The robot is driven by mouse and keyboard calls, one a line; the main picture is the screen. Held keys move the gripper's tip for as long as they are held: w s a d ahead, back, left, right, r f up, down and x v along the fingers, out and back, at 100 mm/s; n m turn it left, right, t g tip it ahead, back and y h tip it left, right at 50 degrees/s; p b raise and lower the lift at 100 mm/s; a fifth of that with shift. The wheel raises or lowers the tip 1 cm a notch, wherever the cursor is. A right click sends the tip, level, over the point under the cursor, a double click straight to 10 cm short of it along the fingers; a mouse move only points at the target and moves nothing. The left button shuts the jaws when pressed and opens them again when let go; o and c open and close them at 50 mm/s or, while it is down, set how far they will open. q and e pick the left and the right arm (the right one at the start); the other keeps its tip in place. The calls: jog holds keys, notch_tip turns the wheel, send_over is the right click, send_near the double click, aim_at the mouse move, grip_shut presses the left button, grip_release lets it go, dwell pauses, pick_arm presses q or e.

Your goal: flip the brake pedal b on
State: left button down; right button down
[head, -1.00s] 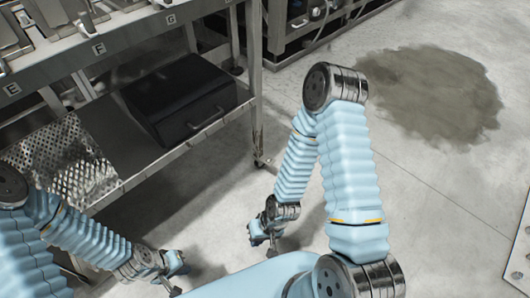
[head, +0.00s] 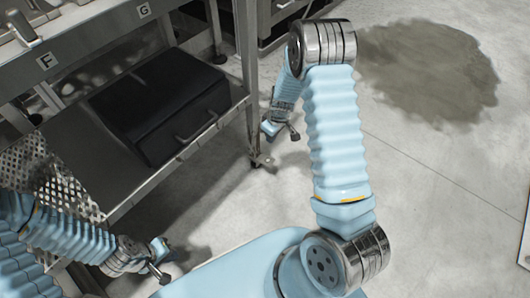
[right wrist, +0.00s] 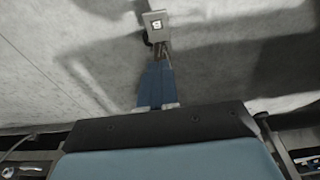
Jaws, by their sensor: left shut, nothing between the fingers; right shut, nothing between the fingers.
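In the right wrist view a small pale plate with a dark square mark, apparently the letter B (right wrist: 157,23), shows at the top centre above the floor. A short dark part hangs beside and below it; I cannot tell whether it is the pedal's lever. My right gripper (right wrist: 160,66) is shut and empty, its blue fingers pointing at that plate, close below it in the picture; contact cannot be told. In the head view my right gripper (head: 281,129) is beside the bench's leg, low over the floor. My left gripper (head: 158,265) is shut and empty at lower left.
A metal bench (head: 90,42) with labels F and G stands at left. A black box (head: 165,105) is on its lower shelf, with a perforated panel (head: 45,180) nearby. A dark stain (head: 430,75) marks the open floor at right.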

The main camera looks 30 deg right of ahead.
jog(key=shift+f, duration=0.1)
jog(key=b, duration=0.2)
send_near(268, 162)
jog(key=f, duration=0.1)
jog(key=w+f, duration=0.1)
jog(key=f, duration=0.3)
jog(key=shift+w+a, duration=0.25)
jog(key=shift+a, duration=0.05)
jog(key=shift+s+f, duration=0.1)
jog(key=shift+f, duration=0.45)
